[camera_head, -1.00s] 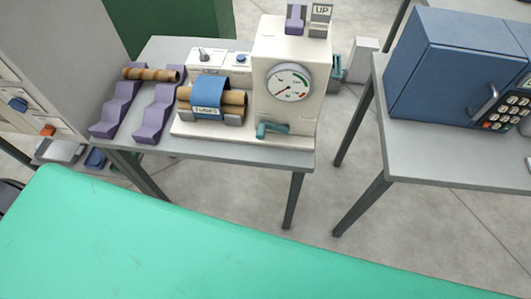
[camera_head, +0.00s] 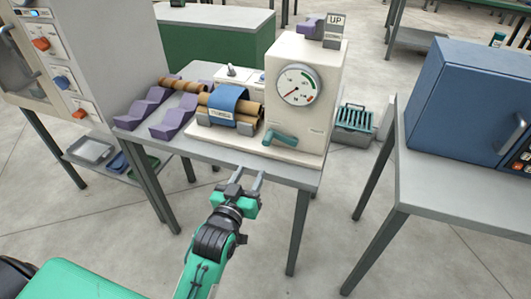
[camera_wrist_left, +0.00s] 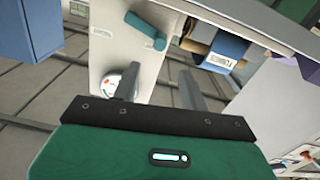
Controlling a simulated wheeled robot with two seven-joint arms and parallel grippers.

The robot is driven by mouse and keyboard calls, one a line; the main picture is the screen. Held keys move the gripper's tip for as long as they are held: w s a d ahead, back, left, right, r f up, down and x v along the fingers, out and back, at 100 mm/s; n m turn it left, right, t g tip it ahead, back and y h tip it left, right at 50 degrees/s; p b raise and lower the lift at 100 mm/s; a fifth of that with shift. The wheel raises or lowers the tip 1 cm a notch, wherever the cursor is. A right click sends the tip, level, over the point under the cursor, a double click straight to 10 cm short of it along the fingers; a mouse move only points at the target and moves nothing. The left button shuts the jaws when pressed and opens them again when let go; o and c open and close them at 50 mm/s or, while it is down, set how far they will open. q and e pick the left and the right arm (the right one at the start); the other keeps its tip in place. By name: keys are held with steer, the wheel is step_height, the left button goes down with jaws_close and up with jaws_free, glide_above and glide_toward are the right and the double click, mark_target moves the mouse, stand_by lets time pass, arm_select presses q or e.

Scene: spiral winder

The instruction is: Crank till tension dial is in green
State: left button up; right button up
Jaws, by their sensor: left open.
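The spiral winder (camera_head: 312,124) is a cream machine on a grey table. Its round tension dial (camera_head: 299,85) has a green arc at the upper right and a red part at the lower right; the red needle points to the lower left, outside the green. The teal crank (camera_head: 281,137) is low on the front face; it also shows in the left wrist view (camera_wrist_left: 146,29). My left gripper (camera_head: 249,177) is open and empty, in front of the table edge, below and left of the crank, apart from it. My right gripper is not in view.
A cardboard tube under a blue band (camera_head: 229,104) lies left of the dial. Purple stepped racks (camera_head: 177,118) hold another tube. A blue cabinet (camera_head: 460,100) stands on the right-hand table.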

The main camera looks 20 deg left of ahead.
mark_target(266, 144)
arm_select(q)
steer(key=w, duration=1.2)
steer(key=shift+w+d+p, duration=0.15)
steer(key=shift+p, duration=0.25)
steer(key=shift+w, duration=0.75)
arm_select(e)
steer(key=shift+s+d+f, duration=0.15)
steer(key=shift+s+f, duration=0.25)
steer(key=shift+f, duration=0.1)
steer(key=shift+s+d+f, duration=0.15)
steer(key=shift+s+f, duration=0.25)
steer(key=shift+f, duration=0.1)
arm_select(q)
jaws_close()
